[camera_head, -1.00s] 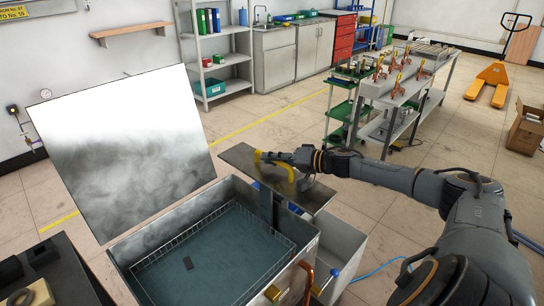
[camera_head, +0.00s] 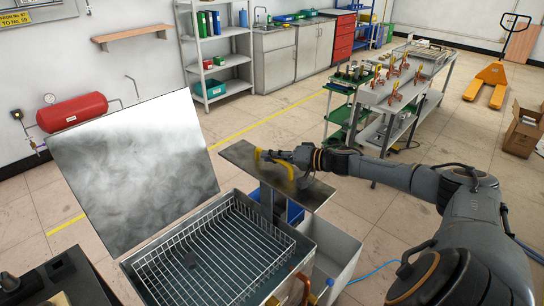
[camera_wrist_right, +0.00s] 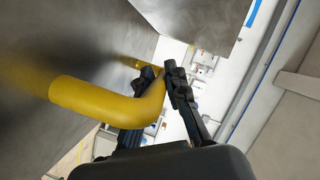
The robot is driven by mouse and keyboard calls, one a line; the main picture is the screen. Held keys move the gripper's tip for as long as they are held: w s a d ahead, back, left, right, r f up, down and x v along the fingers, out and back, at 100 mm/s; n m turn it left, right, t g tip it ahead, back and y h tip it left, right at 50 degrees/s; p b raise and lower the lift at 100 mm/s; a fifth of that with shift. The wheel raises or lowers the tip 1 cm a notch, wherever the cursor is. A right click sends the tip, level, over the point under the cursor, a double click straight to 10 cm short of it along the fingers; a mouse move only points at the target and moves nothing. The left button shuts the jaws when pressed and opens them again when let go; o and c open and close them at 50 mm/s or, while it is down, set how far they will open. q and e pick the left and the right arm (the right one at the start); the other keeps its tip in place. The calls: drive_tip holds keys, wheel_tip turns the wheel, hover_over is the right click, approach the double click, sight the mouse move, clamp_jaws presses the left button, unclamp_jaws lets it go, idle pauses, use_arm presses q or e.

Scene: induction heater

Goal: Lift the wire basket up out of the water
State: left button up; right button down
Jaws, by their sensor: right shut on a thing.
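The wire basket (camera_head: 212,250) shows in the head view inside the open metal tank (camera_head: 306,238). Its wire floor and rim sit high, near the tank's rim, and no water surface shows clearly over it. My right gripper (camera_head: 288,160) is shut on the yellow handle (camera_head: 291,175) on a flat metal plate (camera_head: 238,154) beside the tank. In the right wrist view, the gripper fingers (camera_wrist_right: 160,80) close around the bent end of the yellow handle (camera_wrist_right: 95,100). My left gripper is not in view.
The tank's tilted metal lid (camera_head: 140,180) stands up at the left. A red cylinder (camera_head: 72,111) is on the wall behind it. A dark bench (camera_head: 55,285) is at lower left. A workbench with clamps (camera_head: 400,95) and a green cart (camera_head: 345,110) stand beyond; floor between is clear.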

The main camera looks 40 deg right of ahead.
drive_tip(key=c, duration=1.4)
unclamp_jaws()
drive_tip(key=shift+w+d+r, duration=0.15)
drive_tip(key=shift+r, duration=0.3)
drive_tip(key=shift+o, duration=0.3)
drive_tip(key=shift+f, duration=0.1)
drive_tip(key=shift+f, duration=0.1)
drive_tip(key=shift+s+d, duration=0.1)
drive_tip(key=shift+s, duration=0.45)
drive_tip(key=v, duration=0.7)
drive_tip(key=shift+s, duration=0.25)
drive_tip(key=shift+v, duration=1.85)
